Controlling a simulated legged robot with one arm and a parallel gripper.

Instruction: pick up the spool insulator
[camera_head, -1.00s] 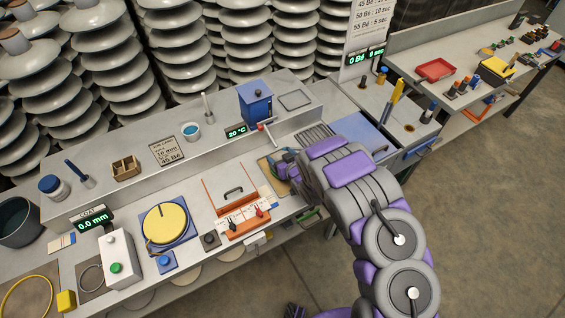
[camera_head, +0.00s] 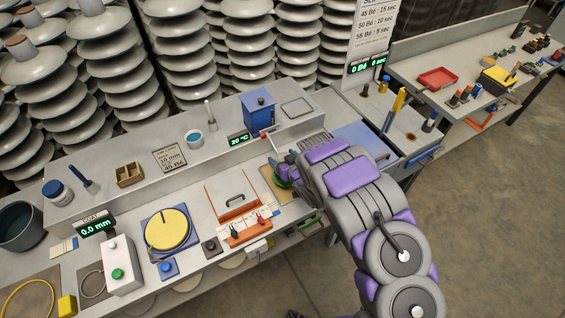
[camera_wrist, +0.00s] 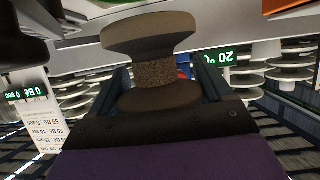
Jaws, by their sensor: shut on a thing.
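The spool insulator (camera_wrist: 150,35) fills the upper middle of the wrist view. It is brown, with wide flanges and a narrower, rough-looking waist. My gripper (camera_wrist: 160,88) is shut on it, with a dark finger on each side. In the head view my gripper (camera_head: 284,170) is over the bench beside a tan board and a green item, and my own arm hides most of it. The spool insulator cannot be made out in the head view. The wrist view appears upside down, with display digits inverted.
The workbench (camera_head: 120,212) holds a yellow disc on a blue base (camera_head: 168,229), an orange-edged fixture (camera_head: 232,202) and a blue box (camera_head: 258,107). Stacks of grey disc insulators (camera_head: 110,55) stand behind it. A side table (camera_head: 405,68) with a red tray (camera_head: 438,78) is at right.

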